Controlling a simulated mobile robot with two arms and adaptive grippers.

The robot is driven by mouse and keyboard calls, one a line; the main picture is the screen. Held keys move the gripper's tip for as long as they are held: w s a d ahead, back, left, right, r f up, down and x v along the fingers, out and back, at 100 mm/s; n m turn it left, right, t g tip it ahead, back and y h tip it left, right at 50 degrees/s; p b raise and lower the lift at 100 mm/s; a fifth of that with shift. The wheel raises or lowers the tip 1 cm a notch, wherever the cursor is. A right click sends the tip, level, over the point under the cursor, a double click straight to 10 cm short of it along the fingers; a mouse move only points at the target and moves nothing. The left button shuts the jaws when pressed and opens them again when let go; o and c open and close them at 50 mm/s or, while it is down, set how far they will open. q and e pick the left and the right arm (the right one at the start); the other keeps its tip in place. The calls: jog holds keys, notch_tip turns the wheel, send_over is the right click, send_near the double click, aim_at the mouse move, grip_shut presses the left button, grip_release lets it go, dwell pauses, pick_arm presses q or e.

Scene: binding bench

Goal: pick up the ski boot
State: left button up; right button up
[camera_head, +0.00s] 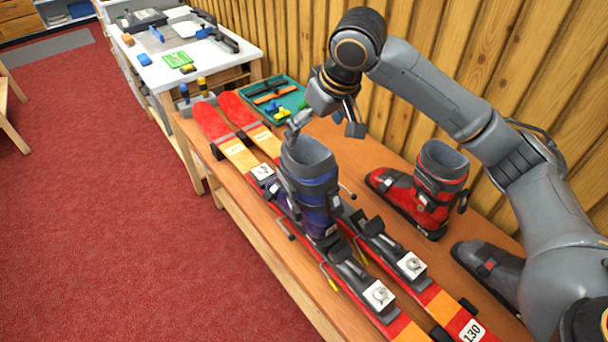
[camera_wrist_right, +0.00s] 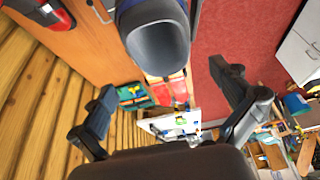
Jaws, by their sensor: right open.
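A blue ski boot with a grey cuff (camera_head: 312,190) stands upright on the skis (camera_head: 238,150). My right gripper (camera_head: 326,126) is open and empty, just above and behind the boot's cuff in the head view. In the right wrist view the cuff (camera_wrist_right: 157,45) is at the top, between the lines of the two spread fingers (camera_wrist_right: 170,104) but beyond their tips. A red ski boot (camera_head: 428,190) and a dark grey boot (camera_head: 490,268), partly covered by my arm, stand on the bench to the right. My left gripper is not in view.
The wooden bench (camera_head: 270,240) runs along a plank wall (camera_head: 480,50). A green tray with tools (camera_head: 290,108) lies behind the blue boot. A white table (camera_head: 180,68) with small items stands farther back. Red carpet (camera_head: 100,210) is clear on the left.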

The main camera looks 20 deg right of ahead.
jog(key=w, duration=0.1)
jog(key=p, duration=0.1)
send_near(300, 159)
jog(key=a+f, duration=0.1)
jog(key=f, duration=0.1)
jog(key=x, duration=0.3)
jog(key=shift+f, duration=0.25)
jog(key=shift+p+x, duration=0.4)
jog(key=shift+x, duration=0.75)
jog(key=shift+w+f, duration=0.2)
jog(key=shift+f, duration=0.05)
jog(key=shift+c, duration=0.4)
jog(key=shift+s, duration=0.15)
jog(key=c, duration=1.4)
jog(key=shift+r, duration=0.1)
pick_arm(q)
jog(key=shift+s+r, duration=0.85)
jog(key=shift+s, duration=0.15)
